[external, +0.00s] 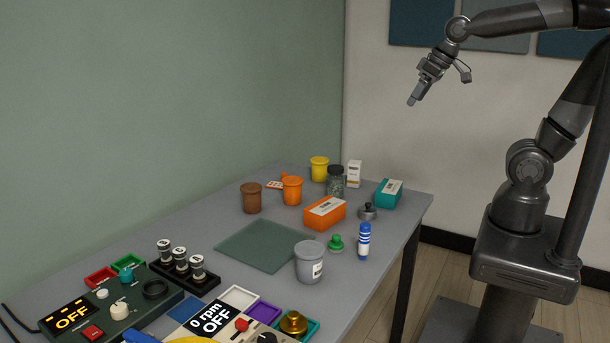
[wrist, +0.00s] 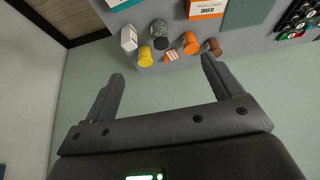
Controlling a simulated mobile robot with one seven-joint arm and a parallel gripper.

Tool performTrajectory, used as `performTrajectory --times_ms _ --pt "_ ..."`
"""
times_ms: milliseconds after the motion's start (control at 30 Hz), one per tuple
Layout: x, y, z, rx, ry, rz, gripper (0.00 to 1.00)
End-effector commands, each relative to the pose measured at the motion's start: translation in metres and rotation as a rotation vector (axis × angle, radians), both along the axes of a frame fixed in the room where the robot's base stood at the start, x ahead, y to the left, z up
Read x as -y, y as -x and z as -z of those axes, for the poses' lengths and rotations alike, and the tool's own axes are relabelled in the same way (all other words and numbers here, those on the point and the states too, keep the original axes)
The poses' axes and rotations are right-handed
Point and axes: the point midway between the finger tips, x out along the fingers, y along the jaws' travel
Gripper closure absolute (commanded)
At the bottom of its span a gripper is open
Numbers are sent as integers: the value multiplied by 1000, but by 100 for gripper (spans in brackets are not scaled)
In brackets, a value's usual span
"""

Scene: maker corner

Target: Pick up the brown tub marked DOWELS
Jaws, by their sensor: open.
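A brown tub (external: 251,198) stands upright on the grey table, towards its back left edge, left of an orange tub (external: 292,190). No marking can be read on it from here. In the wrist view the brown tub (wrist: 213,47) shows small, just beyond the tip of the right finger. My gripper (external: 412,103) is raised high above the far right end of the table, well away from the tub. In the wrist view my gripper (wrist: 160,80) is open, with nothing between its fingers.
A yellow tub (external: 319,168), a dark jar (external: 335,181), an orange box (external: 325,213) and a teal box (external: 389,193) stand near the brown tub. A grey tub (external: 310,263) is nearer the front. A green mat (external: 265,246) lies bare. A wall (external: 170,100) runs behind the table.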

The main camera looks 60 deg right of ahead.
Motion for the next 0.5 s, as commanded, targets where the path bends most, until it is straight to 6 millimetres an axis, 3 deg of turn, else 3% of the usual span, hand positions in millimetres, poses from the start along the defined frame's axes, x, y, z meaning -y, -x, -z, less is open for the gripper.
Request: performTrajectory --times_ms 33,267,500 --pt "-5 -19 -2 -10 0 -7 15" --pt "-28 -101 -7 -24 -1 -28 15" --pt "-62 -186 9 -39 -1 -51 15"
